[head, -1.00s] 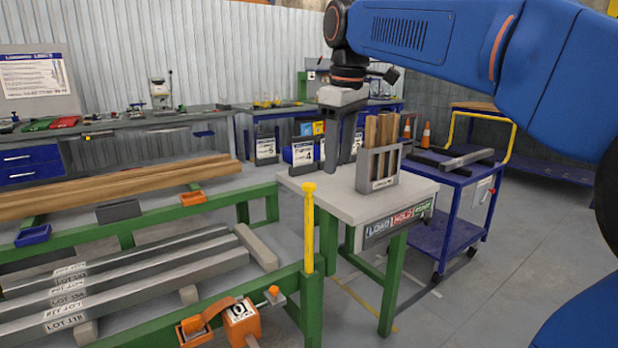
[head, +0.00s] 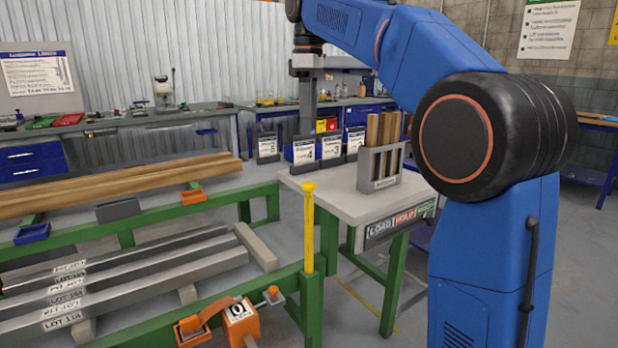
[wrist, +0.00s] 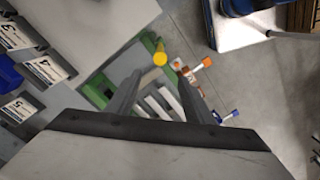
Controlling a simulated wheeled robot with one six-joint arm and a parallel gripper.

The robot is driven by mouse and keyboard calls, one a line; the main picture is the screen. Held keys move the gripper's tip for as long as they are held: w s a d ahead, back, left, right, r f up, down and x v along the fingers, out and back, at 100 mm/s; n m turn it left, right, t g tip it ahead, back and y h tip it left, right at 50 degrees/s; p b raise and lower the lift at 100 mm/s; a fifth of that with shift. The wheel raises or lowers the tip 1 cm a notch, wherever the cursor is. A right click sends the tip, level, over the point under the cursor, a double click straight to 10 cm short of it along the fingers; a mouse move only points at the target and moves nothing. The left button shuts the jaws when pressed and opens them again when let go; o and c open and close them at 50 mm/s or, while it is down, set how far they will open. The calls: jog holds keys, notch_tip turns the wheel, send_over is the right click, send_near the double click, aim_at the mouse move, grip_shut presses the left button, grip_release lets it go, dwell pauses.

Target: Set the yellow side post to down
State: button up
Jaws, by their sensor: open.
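The yellow side post (head: 309,230) stands upright at the near right corner of the green rack, with a round yellow cap on top. In the wrist view its cap (wrist: 160,59) shows between and just beyond the finger ends. My gripper (head: 307,128) points down, open and empty, above and behind the post in the head view, apart from it. Its two fingers (wrist: 157,74) are spread in the wrist view. The lower part of the post is hidden from the wrist view.
A pale table (head: 350,204) with a grey holder of wooden sticks (head: 379,168) stands right of the post. The green rack (head: 165,223) carries timber and metal bars (head: 130,285). An orange block (head: 240,323) sits left of the post's foot.

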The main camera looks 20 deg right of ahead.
aim_at(309, 183)
notch_tip(309, 183, down, 15)
jog(key=shift+r, duration=0.1)
dwell(0.4)
grip_shut()
